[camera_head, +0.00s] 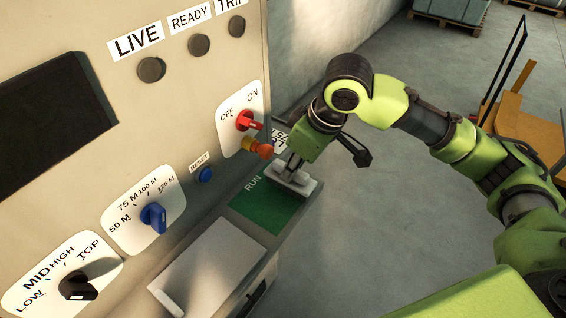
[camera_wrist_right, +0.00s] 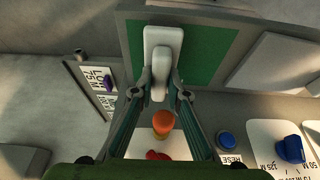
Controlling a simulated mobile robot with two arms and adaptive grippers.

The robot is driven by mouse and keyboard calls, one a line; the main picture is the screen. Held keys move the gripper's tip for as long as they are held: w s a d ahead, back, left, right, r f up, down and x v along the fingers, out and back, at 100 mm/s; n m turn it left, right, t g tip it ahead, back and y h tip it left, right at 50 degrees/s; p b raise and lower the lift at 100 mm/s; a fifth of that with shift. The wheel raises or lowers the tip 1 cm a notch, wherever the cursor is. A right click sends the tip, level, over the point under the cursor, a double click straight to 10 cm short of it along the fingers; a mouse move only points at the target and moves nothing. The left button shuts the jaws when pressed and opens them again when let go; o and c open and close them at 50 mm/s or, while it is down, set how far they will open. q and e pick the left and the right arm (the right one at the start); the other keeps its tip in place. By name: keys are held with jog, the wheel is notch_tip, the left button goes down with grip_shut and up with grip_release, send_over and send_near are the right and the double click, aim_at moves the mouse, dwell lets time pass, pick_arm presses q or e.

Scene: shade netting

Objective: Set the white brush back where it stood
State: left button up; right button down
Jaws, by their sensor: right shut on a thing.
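The white brush (camera_head: 300,187) is at the far right end of the green RUN panel (camera_head: 262,207), on the sloping ledge of the control cabinet. In the right wrist view the brush (camera_wrist_right: 151,45) shows as a pale block with a raised grip, overlapping the edge of the green panel (camera_wrist_right: 205,50). My right gripper (camera_head: 291,166) comes down over the brush and is shut on its raised part; its fingertips (camera_wrist_right: 159,93) flank that part. I cannot tell whether the brush touches the panel. My left gripper is not in view.
An orange knob (camera_head: 258,148) and a red OFF/ON switch (camera_head: 246,121) stick out close to my right gripper. A blue RESET button (camera_head: 205,174) and blue dial (camera_head: 153,217) are further left. A pale plate (camera_head: 208,268) lies nearer on the ledge. Open floor lies right.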

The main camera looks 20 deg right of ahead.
aim_at(285, 165)
jog(key=shift+w+a+r+p, duration=0.1)
jog(key=shift+w+a+p, duration=0.35)
jog(key=shift+w+a, duration=0.6)
jog(key=shift+d+f, duration=0.15)
jog(key=shift+f, duration=0.7)
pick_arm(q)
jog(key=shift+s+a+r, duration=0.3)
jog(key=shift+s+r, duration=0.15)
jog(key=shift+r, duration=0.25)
pick_arm(e)
jog(key=shift+d, duration=0.1)
jog(key=shift+f, duration=0.1)
jog(key=c, duration=2)
grip_release()
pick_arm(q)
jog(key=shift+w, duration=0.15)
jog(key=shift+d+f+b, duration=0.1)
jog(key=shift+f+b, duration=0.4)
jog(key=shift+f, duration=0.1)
pick_arm(e)
jog(key=v, duration=1.2)
